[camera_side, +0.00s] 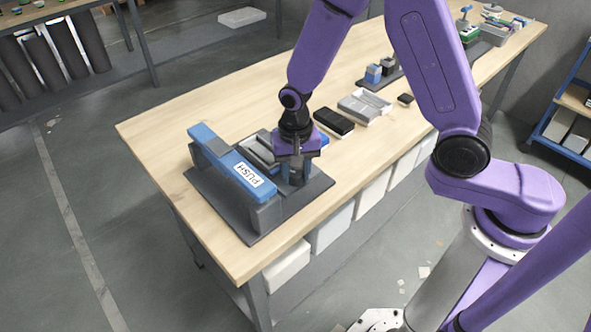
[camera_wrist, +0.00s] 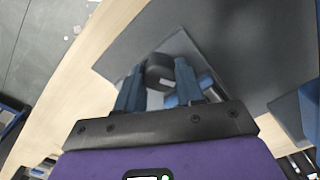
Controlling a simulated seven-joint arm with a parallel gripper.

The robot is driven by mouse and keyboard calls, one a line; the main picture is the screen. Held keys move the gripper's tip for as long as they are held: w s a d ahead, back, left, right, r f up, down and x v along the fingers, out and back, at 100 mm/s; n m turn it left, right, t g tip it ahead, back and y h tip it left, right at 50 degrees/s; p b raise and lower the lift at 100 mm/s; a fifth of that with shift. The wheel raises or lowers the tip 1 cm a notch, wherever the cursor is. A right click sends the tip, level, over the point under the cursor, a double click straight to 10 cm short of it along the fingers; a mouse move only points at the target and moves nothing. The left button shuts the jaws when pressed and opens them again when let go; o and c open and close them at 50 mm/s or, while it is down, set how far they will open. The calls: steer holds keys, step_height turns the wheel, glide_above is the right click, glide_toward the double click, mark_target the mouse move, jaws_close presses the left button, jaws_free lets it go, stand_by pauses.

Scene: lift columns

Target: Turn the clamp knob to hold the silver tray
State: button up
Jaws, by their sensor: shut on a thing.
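My gripper (camera_side: 296,172) points down over the right part of a dark fixture on the bench. In the wrist view its two blue fingers (camera_wrist: 158,88) are closed on the sides of a dark rounded clamp knob (camera_wrist: 160,70). The knob is mostly hidden behind my gripper in the side view. The silver tray (camera_side: 259,150) sits in the fixture, left of my gripper and behind the blue bar; it is partly covered. A light grey surface shows around the knob in the wrist view; I cannot tell whether it is the tray.
A blue bar marked PUSH (camera_side: 228,165) spans the front left of the dark base plate (camera_side: 252,232). A black box (camera_side: 333,122) and a grey case (camera_side: 364,106) lie to the right. The bench (camera_side: 160,125) is clear at its left corner.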

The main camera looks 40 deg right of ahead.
steer(key=o, duration=0.7)
steer(key=shift+r, duration=3.5)
steer(key=n, duration=0.4)
steer(key=shift+r, duration=0.4)
steer(key=n, duration=0.2)
steer(key=r+n, duration=0.1)
steer(key=n, duration=0.2)
steer(key=shift+f, duration=4.4)
